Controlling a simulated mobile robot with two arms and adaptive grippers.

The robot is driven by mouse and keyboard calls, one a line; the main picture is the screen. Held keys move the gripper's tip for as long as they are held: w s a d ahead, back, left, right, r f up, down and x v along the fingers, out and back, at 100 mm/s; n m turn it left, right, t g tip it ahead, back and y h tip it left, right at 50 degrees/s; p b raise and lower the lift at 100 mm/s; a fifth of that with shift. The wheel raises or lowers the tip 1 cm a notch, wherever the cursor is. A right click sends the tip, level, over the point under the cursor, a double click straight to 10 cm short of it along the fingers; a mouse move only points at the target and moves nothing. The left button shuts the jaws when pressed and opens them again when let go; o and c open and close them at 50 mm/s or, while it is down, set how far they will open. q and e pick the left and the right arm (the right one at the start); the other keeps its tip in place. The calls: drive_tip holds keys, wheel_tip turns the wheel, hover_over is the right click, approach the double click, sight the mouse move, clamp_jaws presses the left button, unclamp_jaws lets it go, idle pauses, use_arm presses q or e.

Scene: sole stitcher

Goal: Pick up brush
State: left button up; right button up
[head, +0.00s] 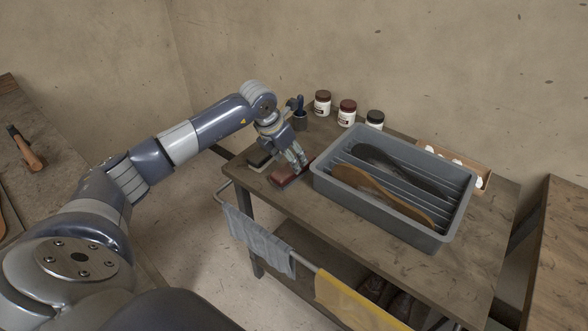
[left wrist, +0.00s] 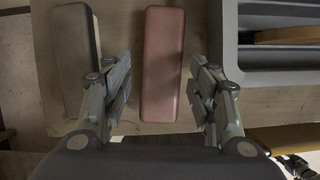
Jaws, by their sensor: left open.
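A long reddish-brown block (head: 283,177), which looks like a brush seen from its back, lies on the table left of the grey bin. A second, dark grey brush-like block (head: 260,160) with a pale lower side lies to its left. Bristles cannot be made out clearly. My left gripper (head: 296,159) is open over the reddish block. In the left wrist view the reddish block (left wrist: 163,52) lies between the open fingers of my left gripper (left wrist: 161,78), with gaps on both sides. The dark block (left wrist: 73,50) is partly behind the left finger.
The grey bin (head: 384,222) holding sole-shaped pieces (head: 385,194) stands close on the right. A dark cup (head: 299,121) and several jars (head: 347,113) stand behind. A grey cloth (head: 258,242) and a yellow cloth (head: 350,301) hang on the front rail.

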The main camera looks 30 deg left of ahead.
use_arm(q)
drive_tip(key=p+x, duration=0.1)
drive_tip(key=x, duration=0.4)
drive_tip(key=shift+w+d+f, duration=0.15)
drive_tip(key=c, duration=0.9)
wheel_tip(320, 180, up, 10)
drive_tip(key=shift+r+b, duration=0.1)
drive_tip(key=shift+b, duration=0.45)
drive_tip(key=o, duration=0.6)
drive_tip(key=c, duration=0.4)
